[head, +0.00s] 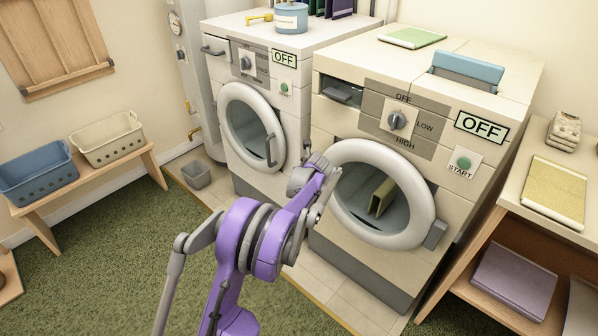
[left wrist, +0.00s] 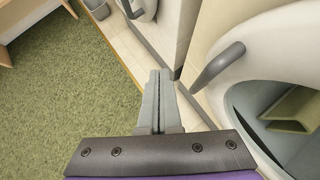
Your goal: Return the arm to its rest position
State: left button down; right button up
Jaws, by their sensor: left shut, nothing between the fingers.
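My purple left arm reaches up from the bottom middle of the head view. Its grey gripper (head: 318,172) is at the left edge of the right machine's round door (head: 431,205). In the left wrist view the gripper's two fingers (left wrist: 158,85) lie together with nothing between them. The door's dark handle (left wrist: 218,66) is to the right of the fingertips, apart from them in the picture. Behind the door, a green item (head: 381,197) is inside the right machine (head: 345,245). My right gripper is in neither view.
The left machine (head: 232,60) has a round door with a dark handle. A small grey bin (head: 196,175) stands on the tiles. A bench holds blue (head: 38,178) and cream baskets (head: 108,140). A shelf (head: 520,220) stands at right. Green carpet (head: 110,260) is open at left.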

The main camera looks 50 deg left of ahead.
pick_arm(q)
jog(key=s+r+p, duration=0.1)
jog(key=s+r, duration=0.5)
jog(key=r, duration=0.1)
jog(key=shift+s+a+p, duration=0.3)
jog(key=shift+s+a, duration=0.05)
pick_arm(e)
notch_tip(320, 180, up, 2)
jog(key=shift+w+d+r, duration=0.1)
pick_arm(q)
jog(key=shift+d, duration=0.1)
